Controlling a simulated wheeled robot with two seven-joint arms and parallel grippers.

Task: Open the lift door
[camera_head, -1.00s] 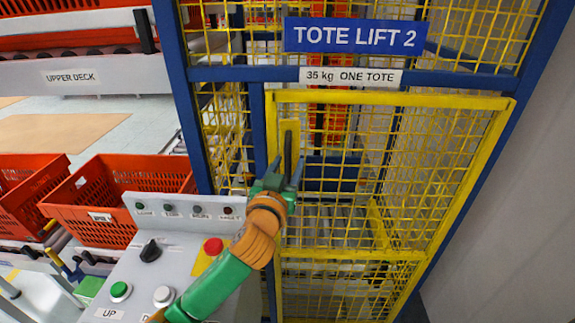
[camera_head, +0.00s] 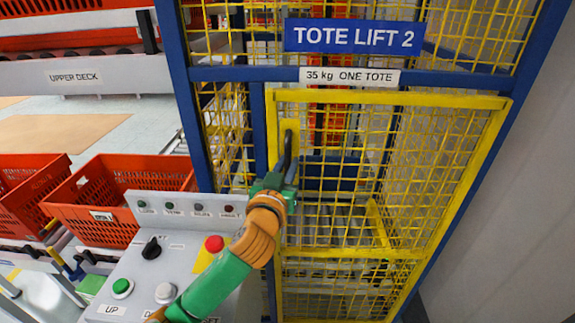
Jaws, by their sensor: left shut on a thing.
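The lift door (camera_head: 388,97) is a yellow mesh door in a blue frame, under the sign TOTE LIFT 2 (camera_head: 354,37). It looks closed, or nearly so. Its dark handle (camera_head: 288,145) is on a yellow plate at the door's left edge. My left gripper (camera_head: 287,170), on a green and orange arm, is at the handle and shut on it. The lower part of the handle is hidden by the gripper. My right gripper is not in view.
A grey control panel (camera_head: 135,262) with buttons and a red knob (camera_head: 214,244) stands left of the door, close under my left arm. Orange totes (camera_head: 100,237) sit on a conveyor at the left. A grey wall (camera_head: 510,200) lies to the right.

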